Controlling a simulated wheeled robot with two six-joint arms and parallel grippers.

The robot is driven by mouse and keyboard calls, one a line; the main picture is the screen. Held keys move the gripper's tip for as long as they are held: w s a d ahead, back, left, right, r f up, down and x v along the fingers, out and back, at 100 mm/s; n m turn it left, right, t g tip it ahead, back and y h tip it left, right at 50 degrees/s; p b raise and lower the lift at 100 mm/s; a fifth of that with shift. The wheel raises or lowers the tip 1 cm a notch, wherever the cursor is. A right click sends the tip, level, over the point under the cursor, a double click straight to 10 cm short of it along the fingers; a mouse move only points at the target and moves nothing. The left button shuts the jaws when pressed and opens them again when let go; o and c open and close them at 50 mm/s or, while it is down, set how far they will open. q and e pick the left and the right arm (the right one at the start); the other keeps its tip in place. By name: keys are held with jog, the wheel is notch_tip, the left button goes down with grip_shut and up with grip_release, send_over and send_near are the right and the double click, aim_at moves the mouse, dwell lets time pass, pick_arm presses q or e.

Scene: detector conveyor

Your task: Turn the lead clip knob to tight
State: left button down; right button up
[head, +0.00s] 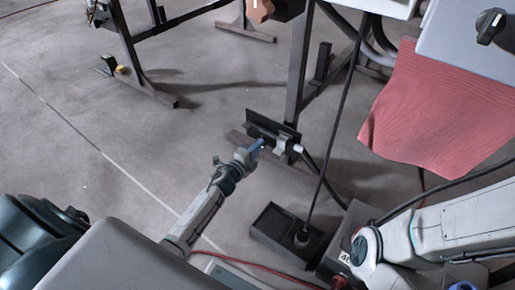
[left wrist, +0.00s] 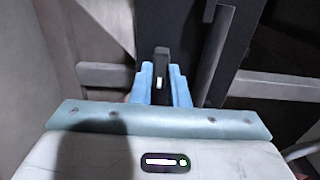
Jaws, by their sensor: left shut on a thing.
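The lead clip knob (left wrist: 161,62) is a dark upright bar with a white mark in the left wrist view. My left gripper (left wrist: 160,88) has its blue fingers closed on either side of the knob's lower part. In the head view my left gripper (head: 258,147) reaches to a black bracket (head: 272,127) low beside the frame leg. A grey clip (head: 284,146) with a cable sits on the bracket's right. In the head view the gripper hides the knob. My right arm comes in from the right; its gripper does not show.
A red cloth (head: 440,110) hangs at the right, below a grey box (head: 465,45) with another black knob (head: 491,25).

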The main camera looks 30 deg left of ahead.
pick_arm(q)
jog(key=shift+f, duration=0.1)
dwell(0.4)
jog(key=c, duration=1.4)
grip_release()
jog(key=s+a, duration=0.1)
jog(key=s, duration=0.9)
jog(key=shift+s+a+b, duration=0.25)
jog(key=shift+s+b, duration=0.1)
jog(key=shift+s, duration=0.05)
